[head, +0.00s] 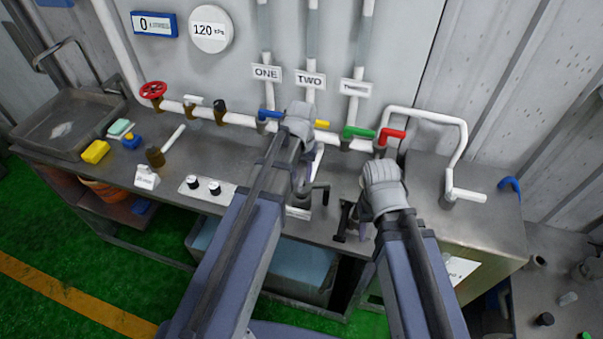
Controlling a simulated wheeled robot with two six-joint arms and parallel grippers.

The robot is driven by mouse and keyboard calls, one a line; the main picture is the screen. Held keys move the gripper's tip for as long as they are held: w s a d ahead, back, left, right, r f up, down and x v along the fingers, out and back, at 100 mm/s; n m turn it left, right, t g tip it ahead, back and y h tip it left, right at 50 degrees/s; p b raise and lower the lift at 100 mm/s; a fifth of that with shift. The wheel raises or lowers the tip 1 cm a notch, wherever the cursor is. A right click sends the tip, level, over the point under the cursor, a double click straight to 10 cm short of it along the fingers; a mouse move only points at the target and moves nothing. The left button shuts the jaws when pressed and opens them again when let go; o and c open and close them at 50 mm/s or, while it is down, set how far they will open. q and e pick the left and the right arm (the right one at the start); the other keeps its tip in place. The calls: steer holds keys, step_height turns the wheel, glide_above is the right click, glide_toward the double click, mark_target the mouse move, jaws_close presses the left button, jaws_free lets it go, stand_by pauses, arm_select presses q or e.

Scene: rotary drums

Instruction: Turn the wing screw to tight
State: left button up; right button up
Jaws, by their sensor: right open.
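I cannot make out the wing screw for certain in the head view; it may be too small or behind my arms. My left gripper (312,190) is over the middle of the metal workbench (230,165), below the pipes. Its fingertips are partly hidden by my own arm, so its jaws and what they may touch are unclear. My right gripper (346,222) is at the bench's front edge, right of my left gripper. Its dark fingers are apart, and I see nothing between them.
A pipe with a red wheel valve (153,90) and coloured lever handles, including a green one (358,132) and a red one (392,134), runs behind the bench. A panel with two black knobs (203,185) lies left of my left arm. A sink (70,122) is at far left.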

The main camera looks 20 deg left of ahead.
mark_target(302, 177)
arm_select(q)
steer(key=shift+o, duration=0.6)
steer(key=shift+r, duration=0.15)
step_height(302, 177, up, 8)
steer(key=p, duration=0.8)
steer(key=shift+f, duration=0.2)
steer(key=shift+s+d+f, duration=0.1)
steer(key=shift+f, duration=0.15)
steer(key=s+d+f+m+y+b, duration=0.1)
steer(key=s+d+f+m+b, duration=0.3)
steer(key=s+d+f+b, duration=0.6)
steer(key=s+f+b, duration=0.4)
steer(key=shift+d+b, duration=0.15)
steer(key=shift+b, duration=0.2)
